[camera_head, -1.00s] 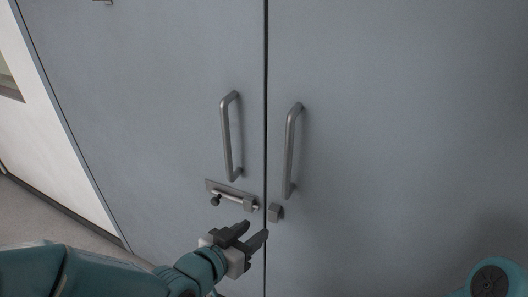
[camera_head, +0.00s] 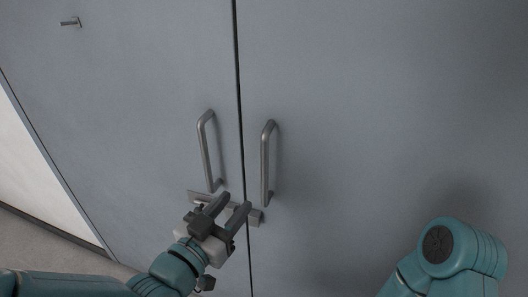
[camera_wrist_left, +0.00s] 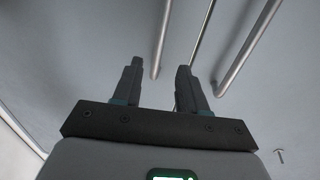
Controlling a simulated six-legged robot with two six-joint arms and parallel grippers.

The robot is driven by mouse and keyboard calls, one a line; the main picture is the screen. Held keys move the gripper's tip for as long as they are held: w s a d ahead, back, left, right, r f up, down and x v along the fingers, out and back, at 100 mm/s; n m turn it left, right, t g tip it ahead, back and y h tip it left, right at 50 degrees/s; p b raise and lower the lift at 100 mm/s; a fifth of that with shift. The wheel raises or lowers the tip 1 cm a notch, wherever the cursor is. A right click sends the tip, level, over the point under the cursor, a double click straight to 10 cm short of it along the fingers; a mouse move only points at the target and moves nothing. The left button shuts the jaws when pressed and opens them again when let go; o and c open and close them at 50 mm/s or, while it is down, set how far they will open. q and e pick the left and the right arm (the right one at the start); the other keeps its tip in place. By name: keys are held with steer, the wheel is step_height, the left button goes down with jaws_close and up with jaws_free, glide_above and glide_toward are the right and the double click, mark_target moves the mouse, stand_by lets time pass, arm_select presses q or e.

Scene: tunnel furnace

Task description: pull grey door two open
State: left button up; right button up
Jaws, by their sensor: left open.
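Two grey door leaves meet at a dark vertical seam; which one is door two I cannot tell. The left leaf (camera_head: 130,110) has an upright bar handle (camera_head: 207,150), and the right leaf (camera_head: 390,110) has a matching handle (camera_head: 266,160). A sliding bolt sits below the left handle, mostly hidden behind my gripper; a small block (camera_head: 256,217) shows at the right leaf's edge. My left gripper (camera_head: 232,203) is open and empty, in front of the bolt by the seam. The left wrist view shows its spread fingers (camera_wrist_left: 159,64) and both handle bars beyond. My right gripper is out of view.
A small metal fitting (camera_head: 70,22) sticks out high on the left leaf. A white wall (camera_head: 35,165) and a strip of floor (camera_head: 40,245) lie at the left. My right arm's teal link is at lower right. The doors look closed.

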mark_target(263, 170)
arm_select(q)
steer(key=p+x, duration=0.3)
steer(key=x, duration=0.9)
steer(key=shift+w+d+r, duration=0.1)
steer(key=shift+w+d, duration=0.3)
steer(key=shift+w, duration=0.35)
steer(key=shift+s, duration=0.15)
jaws_close()
